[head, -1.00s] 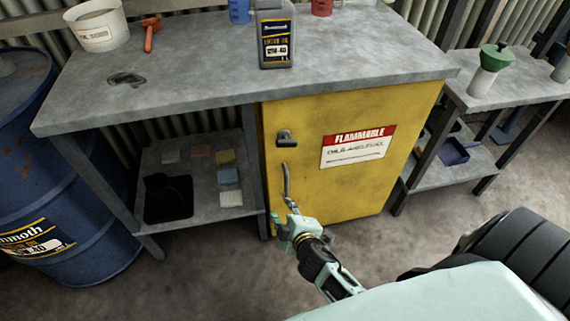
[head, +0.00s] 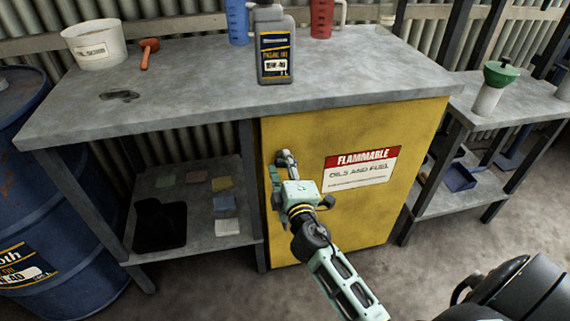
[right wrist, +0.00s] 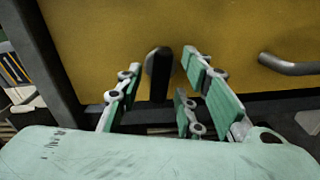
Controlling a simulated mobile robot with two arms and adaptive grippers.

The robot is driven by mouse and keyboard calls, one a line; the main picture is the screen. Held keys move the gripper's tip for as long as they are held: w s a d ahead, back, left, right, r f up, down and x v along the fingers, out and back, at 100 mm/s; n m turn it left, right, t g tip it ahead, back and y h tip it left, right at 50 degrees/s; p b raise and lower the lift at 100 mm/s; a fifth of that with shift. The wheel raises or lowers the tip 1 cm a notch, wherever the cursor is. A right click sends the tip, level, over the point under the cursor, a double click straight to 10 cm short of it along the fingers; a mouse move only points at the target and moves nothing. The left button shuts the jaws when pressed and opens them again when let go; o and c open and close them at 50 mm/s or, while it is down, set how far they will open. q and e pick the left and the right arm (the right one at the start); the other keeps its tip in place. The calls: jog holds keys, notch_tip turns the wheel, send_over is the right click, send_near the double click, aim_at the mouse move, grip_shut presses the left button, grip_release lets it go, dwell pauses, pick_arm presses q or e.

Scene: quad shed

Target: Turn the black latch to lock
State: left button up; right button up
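The black latch (right wrist: 158,72) is on the yellow cabinet door (right wrist: 100,35). In the right wrist view it stands upright in the picture between the spread green-padded fingers of my right gripper (right wrist: 161,78). Gaps show on both sides of it, so the fingers are open around it and not closed on it. In the head view my right gripper (head: 280,168) is at the upper left of the cabinet door (head: 350,125) and mostly covers the latch. My left gripper is not in view.
A metal pull handle (right wrist: 288,66) sits beside the latch in the right wrist view. The workbench top (head: 190,75) overhangs the cabinet and bears an oil bottle (head: 273,45). An open shelf (head: 185,215) lies left of the cabinet. A blue drum (head: 60,240) stands farther left.

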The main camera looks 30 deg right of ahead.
jog(key=shift+w, duration=0.3)
grip_shut()
jog(key=shift+n, duration=0.8)
jog(key=shift+f+n, duration=0.1)
jog(key=shift+n, duration=0.4)
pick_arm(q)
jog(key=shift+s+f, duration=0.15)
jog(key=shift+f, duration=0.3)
pick_arm(e)
grip_release()
